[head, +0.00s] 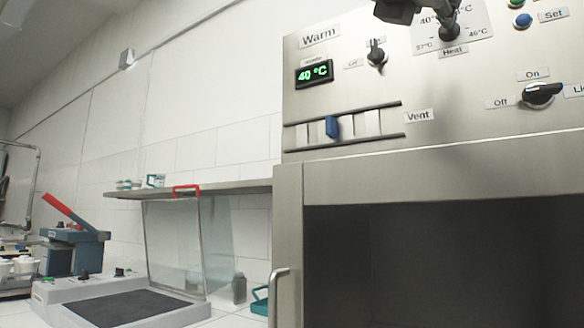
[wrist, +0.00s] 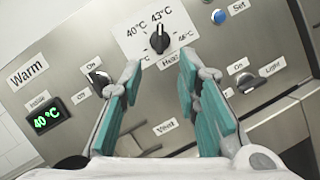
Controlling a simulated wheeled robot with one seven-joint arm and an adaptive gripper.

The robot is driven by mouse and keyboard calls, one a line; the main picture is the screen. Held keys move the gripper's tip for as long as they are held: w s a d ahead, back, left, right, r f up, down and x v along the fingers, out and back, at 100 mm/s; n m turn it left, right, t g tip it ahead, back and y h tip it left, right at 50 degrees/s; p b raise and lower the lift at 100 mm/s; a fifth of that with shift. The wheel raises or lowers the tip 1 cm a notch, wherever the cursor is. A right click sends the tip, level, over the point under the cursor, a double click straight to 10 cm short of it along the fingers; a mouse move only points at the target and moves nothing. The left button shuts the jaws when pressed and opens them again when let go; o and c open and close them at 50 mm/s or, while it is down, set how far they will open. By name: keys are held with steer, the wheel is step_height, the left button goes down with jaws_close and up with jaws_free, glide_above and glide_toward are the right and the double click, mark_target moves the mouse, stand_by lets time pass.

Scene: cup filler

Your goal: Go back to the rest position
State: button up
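My gripper (wrist: 160,68) shows in the wrist view with its two teal-padded fingers apart and nothing between them. It faces the steel control panel (wrist: 62,88). The black Heat knob (wrist: 159,40) is beyond the fingertips and looks apart from them. The knob appears to point up towards 43 °C. In the head view, a dark piece, probably part of my gripper or arm, cuts in at the top edge, close to the Heat knob (head: 449,32). The rest of my arm is out of view.
The panel also carries a green display (head: 314,74) reading 40 °C, a blue Vent slider (head: 332,127), a Light knob (head: 542,95) and a blue Set button (head: 522,20). A glass-shielded station (head: 175,245) is at left.

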steer(key=shift+s+a+f, duration=0.15)
steer(key=shift+s+a, duration=0.2)
stand_by(0.3)
